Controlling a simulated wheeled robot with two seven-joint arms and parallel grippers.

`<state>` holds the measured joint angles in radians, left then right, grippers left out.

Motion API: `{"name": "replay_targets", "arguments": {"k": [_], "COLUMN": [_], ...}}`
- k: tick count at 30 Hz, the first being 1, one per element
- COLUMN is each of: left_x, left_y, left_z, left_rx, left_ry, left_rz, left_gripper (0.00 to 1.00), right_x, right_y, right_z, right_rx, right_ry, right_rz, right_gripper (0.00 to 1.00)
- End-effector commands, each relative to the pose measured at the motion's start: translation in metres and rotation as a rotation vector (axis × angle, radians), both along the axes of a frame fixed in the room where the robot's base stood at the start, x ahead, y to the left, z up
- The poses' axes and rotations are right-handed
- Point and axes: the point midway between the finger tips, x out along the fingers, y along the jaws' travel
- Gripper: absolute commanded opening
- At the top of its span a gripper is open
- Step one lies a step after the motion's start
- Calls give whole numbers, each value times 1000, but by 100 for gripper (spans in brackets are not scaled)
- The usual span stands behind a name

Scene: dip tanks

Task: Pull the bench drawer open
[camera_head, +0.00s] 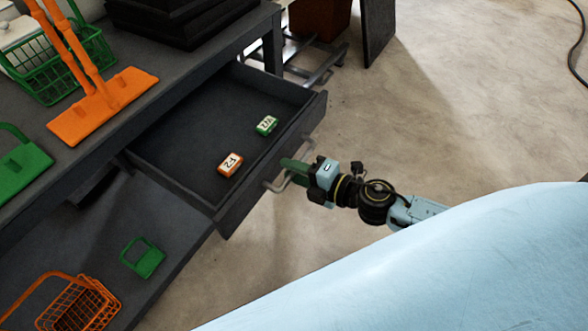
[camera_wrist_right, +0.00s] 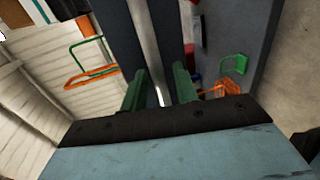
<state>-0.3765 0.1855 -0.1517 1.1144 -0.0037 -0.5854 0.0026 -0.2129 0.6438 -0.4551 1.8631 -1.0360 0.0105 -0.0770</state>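The bench drawer (camera_head: 190,165) stands well out from under the dark bench top, with its inside in full view. A metal bar handle (camera_head: 275,185) is on its front panel (camera_head: 262,175). My right gripper (camera_head: 293,165) is at this handle, its green fingers reaching in from the right. The exact contact is hard to see. My left gripper is in neither view.
An orange block (camera_head: 230,164) and a green block (camera_head: 266,125) lie in the drawer. Below are a green item (camera_head: 143,258) and an orange basket (camera_head: 80,303). The floor right of the drawer is clear.

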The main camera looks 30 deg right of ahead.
Motion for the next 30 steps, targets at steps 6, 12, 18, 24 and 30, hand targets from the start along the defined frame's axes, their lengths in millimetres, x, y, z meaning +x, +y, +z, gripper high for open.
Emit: {"name": "replay_targets", "arguments": {"k": [6, 12, 18, 24, 30], "left_x": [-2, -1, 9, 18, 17], "left_y": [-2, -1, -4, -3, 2], "left_z": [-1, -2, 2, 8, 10], "left_rx": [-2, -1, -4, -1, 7], "left_ry": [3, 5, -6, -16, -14], "left_rz": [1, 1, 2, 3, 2], "left_gripper": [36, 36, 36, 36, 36], "right_x": [0, -9, -34, -60, -85], "right_y": [0, -5, -20, -36, -53], "right_z": [0, 1, 5, 13, 20], "right_rx": [1, 2, 2, 3, 2], "right_ry": [1, 4, 6, 6, 4], "right_rz": [0, -1, -2, -2, -3], "right_gripper": [30, 30, 30, 30, 30]}}
